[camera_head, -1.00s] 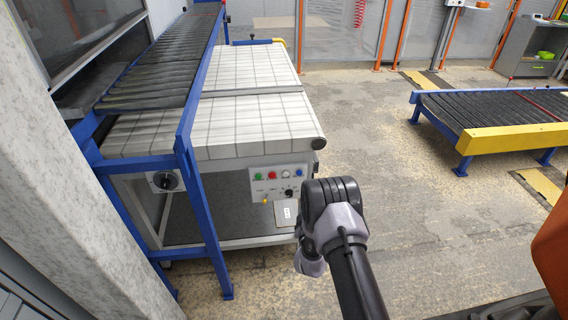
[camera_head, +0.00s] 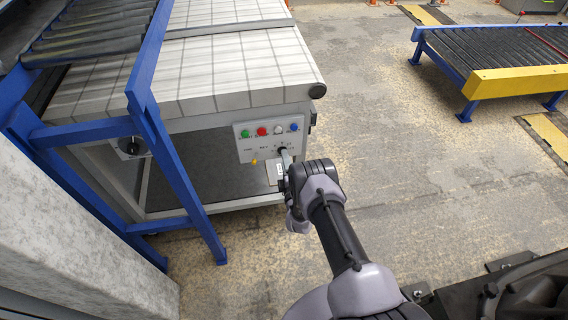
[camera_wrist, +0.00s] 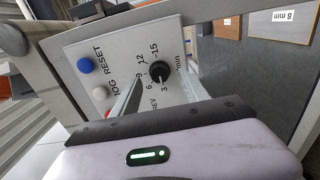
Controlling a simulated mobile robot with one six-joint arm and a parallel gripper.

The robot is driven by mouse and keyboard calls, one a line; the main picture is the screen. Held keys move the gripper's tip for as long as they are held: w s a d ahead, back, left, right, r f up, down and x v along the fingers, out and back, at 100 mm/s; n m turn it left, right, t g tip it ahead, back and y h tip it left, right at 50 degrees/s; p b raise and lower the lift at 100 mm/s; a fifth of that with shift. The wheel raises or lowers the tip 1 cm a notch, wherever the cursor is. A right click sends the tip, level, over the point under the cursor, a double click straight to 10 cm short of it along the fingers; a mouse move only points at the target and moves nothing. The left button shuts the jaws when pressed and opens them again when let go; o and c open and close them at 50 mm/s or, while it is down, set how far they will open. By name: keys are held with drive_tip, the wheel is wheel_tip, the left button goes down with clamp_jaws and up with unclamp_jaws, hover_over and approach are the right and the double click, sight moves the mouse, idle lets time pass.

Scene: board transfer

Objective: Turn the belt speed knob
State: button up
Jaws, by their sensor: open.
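The belt speed knob (camera_wrist: 159,73) is a round black knob on a light control panel (camera_wrist: 120,65), with a printed scale from 3 to 15 m/min around it. It also shows small on the panel in the head view (camera_head: 282,150). My gripper (camera_wrist: 161,80) is open, its two grey fingers reaching toward the panel on either side of the knob. I cannot tell whether the fingers touch it. In the head view my gripper (camera_head: 284,162) is just in front of the panel's lower right, and partly hides that area.
Green (camera_head: 245,134) and red (camera_head: 262,131) buttons are further left. A blue frame leg (camera_head: 180,170) stands left of the panel. Open floor lies to the right.

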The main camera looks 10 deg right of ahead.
drive_tip(key=shift+w, duration=1.15)
clamp_jaws()
drive_tip(key=shift+m, duration=0.3)
drive_tip(key=shift+m+p, duration=1.6)
drive_tip(key=shift+m, duration=6.9)
